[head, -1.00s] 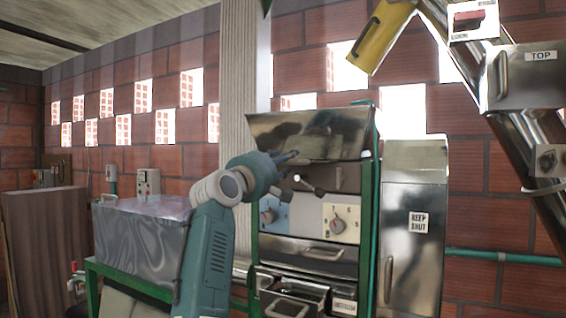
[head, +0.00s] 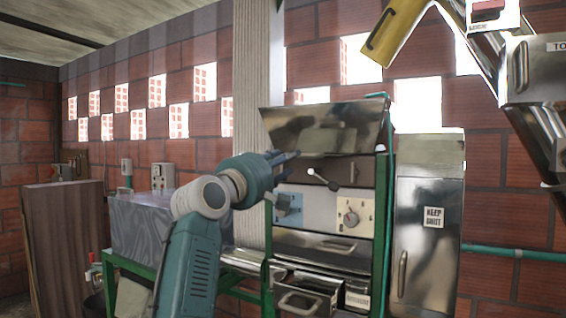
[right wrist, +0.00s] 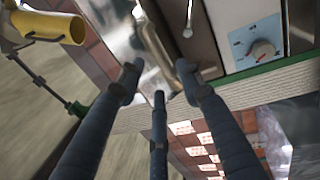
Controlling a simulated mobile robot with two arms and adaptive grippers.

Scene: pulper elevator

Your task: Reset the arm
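My teal arm, which I take to be the right one from the matching wrist view, rises from the lower left in the head view. Its gripper (head: 284,165) is in front of the steel machine, left of a small white ball-ended lever (head: 312,172). The right wrist view shows three dark fingers of the right gripper (right wrist: 158,88) spread apart, with nothing held between them. The fingertips overlap the steel panel in that view; whether they touch it cannot be told. My left gripper is in neither view.
The machine has a blue-plated knob (head: 287,207), a white-plated knob (head: 350,217) and an angled steel hood (head: 322,130). A steel cabinet marked KEEP SHUT (head: 428,260) stands right of it. A covered box (head: 150,225) is behind the arm. A yellow chute (head: 396,30) hangs above.

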